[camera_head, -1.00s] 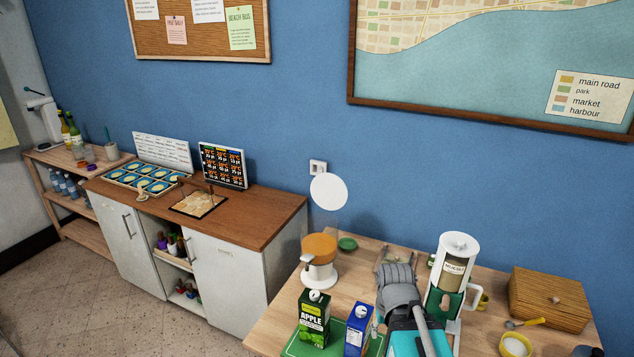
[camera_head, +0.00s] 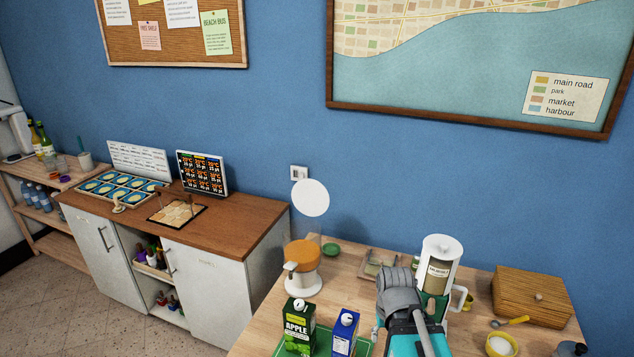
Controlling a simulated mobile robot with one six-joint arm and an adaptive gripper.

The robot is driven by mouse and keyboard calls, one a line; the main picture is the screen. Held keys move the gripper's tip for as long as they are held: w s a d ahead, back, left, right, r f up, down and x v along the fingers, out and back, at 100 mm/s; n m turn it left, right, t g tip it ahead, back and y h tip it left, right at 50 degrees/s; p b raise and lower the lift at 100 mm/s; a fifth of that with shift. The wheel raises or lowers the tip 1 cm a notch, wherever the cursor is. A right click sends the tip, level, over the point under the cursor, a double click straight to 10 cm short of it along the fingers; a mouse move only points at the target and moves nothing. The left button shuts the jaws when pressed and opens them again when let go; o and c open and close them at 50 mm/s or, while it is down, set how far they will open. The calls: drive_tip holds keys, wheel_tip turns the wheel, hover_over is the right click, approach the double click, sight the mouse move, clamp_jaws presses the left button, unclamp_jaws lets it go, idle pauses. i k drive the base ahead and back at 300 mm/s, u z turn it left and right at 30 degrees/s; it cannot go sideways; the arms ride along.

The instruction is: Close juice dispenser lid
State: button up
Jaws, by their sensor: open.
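The juice dispenser (camera_head: 302,262) stands on the wooden table, with orange juice in a clear container over a white base. Its round white lid (camera_head: 310,198) stands open, tilted up above the container against the blue wall. My arm reaches in from the bottom of the picture, to the right of the dispenser and apart from it. My gripper (camera_head: 383,327) is partly hidden by the arm's own grey and teal links; its fingers are hard to make out. I see nothing held in it.
An apple juice carton (camera_head: 299,326) and a blue carton (camera_head: 345,333) stand on a green tray in front of the dispenser. A muesli dispenser (camera_head: 437,268) and a wooden box (camera_head: 533,296) are at the right. A small green dish (camera_head: 331,249) lies behind the juice.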

sight(309, 196)
drive_tip(key=i, duration=0.9)
drive_tip(key=u, duration=0.05)
